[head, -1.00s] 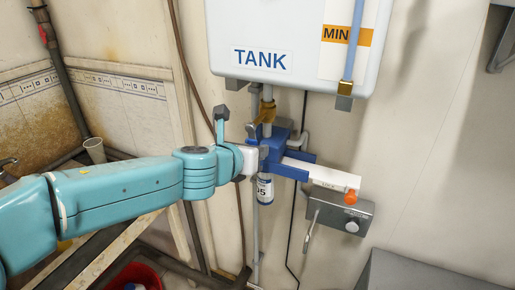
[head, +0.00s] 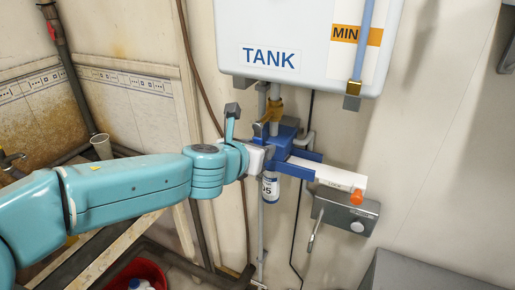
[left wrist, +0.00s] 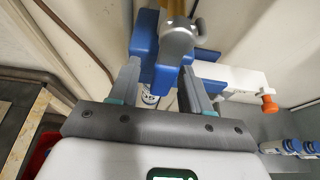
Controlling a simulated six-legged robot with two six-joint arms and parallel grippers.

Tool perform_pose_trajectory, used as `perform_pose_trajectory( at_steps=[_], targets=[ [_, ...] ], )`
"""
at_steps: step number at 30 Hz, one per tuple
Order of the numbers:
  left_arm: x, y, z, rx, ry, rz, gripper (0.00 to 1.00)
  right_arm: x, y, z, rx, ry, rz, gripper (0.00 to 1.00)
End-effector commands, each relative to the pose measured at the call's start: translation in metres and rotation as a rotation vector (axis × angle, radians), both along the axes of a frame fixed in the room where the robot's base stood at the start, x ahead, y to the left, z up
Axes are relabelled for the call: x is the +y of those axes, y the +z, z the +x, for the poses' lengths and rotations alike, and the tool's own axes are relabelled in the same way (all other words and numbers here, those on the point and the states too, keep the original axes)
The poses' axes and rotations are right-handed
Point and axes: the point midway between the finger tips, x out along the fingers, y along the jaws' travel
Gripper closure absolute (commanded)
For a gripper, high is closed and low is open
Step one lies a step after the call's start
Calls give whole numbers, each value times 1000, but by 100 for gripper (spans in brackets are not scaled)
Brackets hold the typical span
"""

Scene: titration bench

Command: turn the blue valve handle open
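The blue valve (head: 287,134) sits on the pipe under the tank. It also shows in the left wrist view (left wrist: 144,35), where a blue part of it (left wrist: 163,76) stands between my fingers. I cannot tell for sure which blue part is the handle. My left gripper (head: 266,156) reaches it from the left. In the left wrist view my left gripper (left wrist: 160,85) has its fingers apart, one on each side of the blue part; contact is unclear. A grey rounded metal end (left wrist: 178,38) partly covers the valve there. My right gripper is not in view.
The white tank (head: 300,35) hangs just above. A white bar (head: 338,178) with an orange knob (head: 356,198) sticks out right of the valve, above a grey box (head: 345,212). A labelled bottle (head: 270,188) is below.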

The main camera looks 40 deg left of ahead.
Motion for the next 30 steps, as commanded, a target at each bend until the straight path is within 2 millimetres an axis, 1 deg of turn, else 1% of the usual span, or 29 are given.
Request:
perform_pose_trajectory(
  at_steps=[7, 11, 14, 21, 26, 27, 30],
  targets=[
    [0, 1, -1, -1, 0, -2, 52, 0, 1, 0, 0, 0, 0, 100],
    [-3, 9, -13, -3, 1, -3, 52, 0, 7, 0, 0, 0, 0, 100],
    [-8, 20, -31, -5, 1, -3, 52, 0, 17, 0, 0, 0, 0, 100],
    [-22, 48, -91, -6, 0, -2, 52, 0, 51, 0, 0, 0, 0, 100],
    [-31, 62, -126, -5, -1, -3, 52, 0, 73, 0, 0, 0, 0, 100],
    [-32, 57, -129, -10, 1, -1, 52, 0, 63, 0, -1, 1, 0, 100],
    [-34, 60, -138, -9, 3, -1, 52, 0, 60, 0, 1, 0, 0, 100]
  ],
)
